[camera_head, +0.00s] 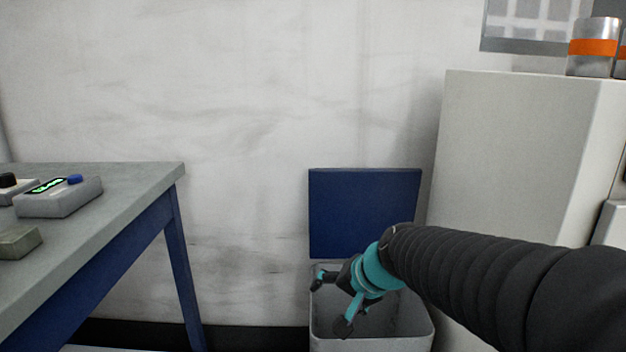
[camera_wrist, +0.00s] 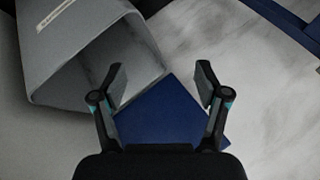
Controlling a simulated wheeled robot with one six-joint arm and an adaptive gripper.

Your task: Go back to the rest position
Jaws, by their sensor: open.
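My gripper (camera_head: 330,304) is at the end of my black-sleeved arm, which reaches in from the right in the head view. Its teal-ringed wrist and spread fingers are in front of and above the mouth of a grey bin (camera_head: 421,337). In the wrist view my gripper (camera_wrist: 160,80) is open, with nothing between its two fingers. The bin (camera_wrist: 95,50) lies beyond the fingers at the upper left there. A dark blue panel (camera_head: 364,212) stands upright behind the bin; it also shows in the wrist view (camera_wrist: 165,112) between the fingers.
A grey-topped table (camera_head: 110,185) with blue legs stands at the left, carrying a small device (camera_head: 58,200) and a flat block (camera_head: 18,243). A tall pale cabinet (camera_head: 510,150) stands right of the bin, with an orange-banded can (camera_head: 594,47) on top. The wall space between table and bin is clear.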

